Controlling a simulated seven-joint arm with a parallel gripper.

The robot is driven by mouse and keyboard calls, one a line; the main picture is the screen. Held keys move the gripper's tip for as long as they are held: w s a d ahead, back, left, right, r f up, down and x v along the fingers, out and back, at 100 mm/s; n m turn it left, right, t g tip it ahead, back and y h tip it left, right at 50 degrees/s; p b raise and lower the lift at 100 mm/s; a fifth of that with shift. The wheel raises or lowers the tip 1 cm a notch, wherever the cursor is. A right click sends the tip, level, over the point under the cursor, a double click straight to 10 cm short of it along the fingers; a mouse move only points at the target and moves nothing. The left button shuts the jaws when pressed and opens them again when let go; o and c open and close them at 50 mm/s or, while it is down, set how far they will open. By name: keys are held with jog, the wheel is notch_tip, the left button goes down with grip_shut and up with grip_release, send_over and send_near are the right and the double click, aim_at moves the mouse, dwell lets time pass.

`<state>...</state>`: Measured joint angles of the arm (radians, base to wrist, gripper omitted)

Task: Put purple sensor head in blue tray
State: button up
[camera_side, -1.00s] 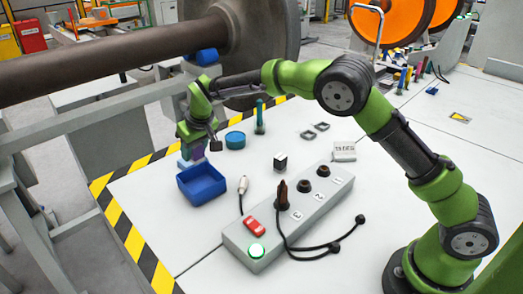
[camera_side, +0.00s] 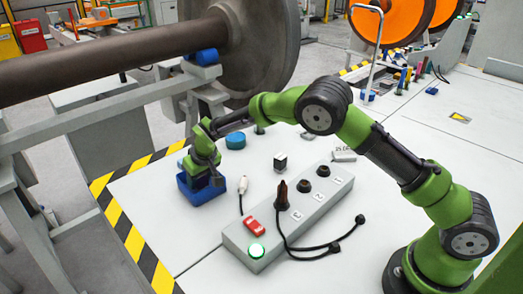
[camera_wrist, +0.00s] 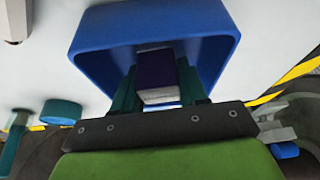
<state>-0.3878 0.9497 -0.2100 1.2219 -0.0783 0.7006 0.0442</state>
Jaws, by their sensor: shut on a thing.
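The blue tray (camera_side: 203,193) stands on the white table near its striped left edge, and it fills the upper middle of the wrist view (camera_wrist: 88,40). My gripper (camera_side: 205,176) points down over the tray in the side view. In the wrist view my gripper (camera_wrist: 158,88) is shut on the purple sensor head (camera_wrist: 155,68), a dark purple block with a pale grey end. The sensor head is within the tray's outline there. I cannot tell whether it touches the tray floor. In the side view my gripper and the tray hide the sensor head.
A grey socket box (camera_side: 290,217) with a red switch, a plug and black cables lies right of the tray. A white connector (camera_side: 242,185) is close to the tray. A round teal-blue piece (camera_side: 236,141) stands behind. The large wheelset axle (camera_side: 110,62) spans the back left.

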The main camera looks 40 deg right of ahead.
jog(key=o, duration=1.1)
jog(key=shift+f, duration=0.1)
jog(key=v, duration=1.2)
jog(key=s+d+r+m+y, duration=0.2)
jog(key=s+d+r, duration=0.6)
jog(key=s+r, duration=0.45)
jog(key=s+d+t, duration=0.1)
jog(key=s, duration=0.5)
jog(key=s+d+m, duration=0.1)
jog(key=s, duration=0.5)
jog(key=s+d+m+t, duration=0.1)
jog(key=s, duration=0.6)
jog(key=shift+t, duration=0.3)
